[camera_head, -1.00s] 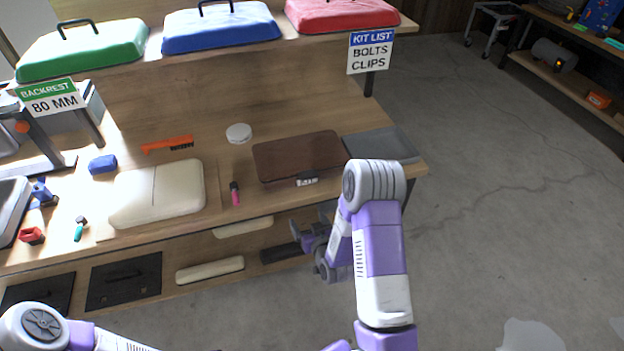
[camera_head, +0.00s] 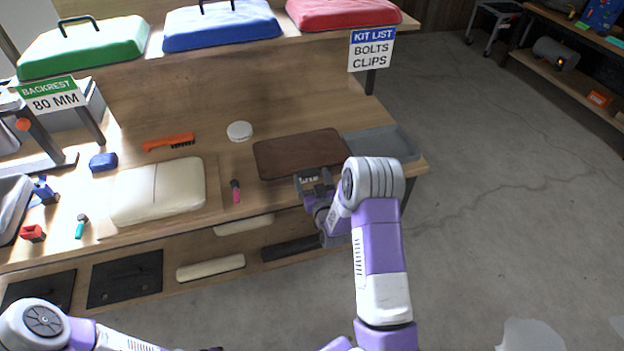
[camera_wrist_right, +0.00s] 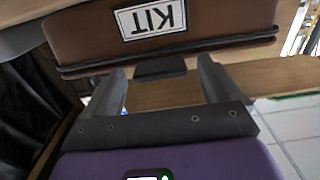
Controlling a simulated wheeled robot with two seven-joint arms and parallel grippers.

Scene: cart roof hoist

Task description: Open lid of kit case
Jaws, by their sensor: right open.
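The kit case (camera_head: 300,150) is a flat brown case lying shut near the right end of the workbench. In the right wrist view its brown front (camera_wrist_right: 90,32) shows a white KIT label, upside down in the picture, and a dark tab (camera_wrist_right: 160,67) at its lower edge. My right gripper (camera_head: 314,181) is open at the case's front edge. In the right wrist view its two fingers (camera_wrist_right: 163,75) stand apart, one on each side of the tab; whether they touch the case I cannot tell. My left arm shows at the lower left, but its gripper is out of view.
A grey tray (camera_head: 385,145) stands right of the case. A pink-and-black tool (camera_head: 236,191) and a cream pad (camera_head: 158,191) lie to the left. A white round tin (camera_head: 239,131) sits behind. The KIT LIST sign (camera_head: 371,50) stands at the back right.

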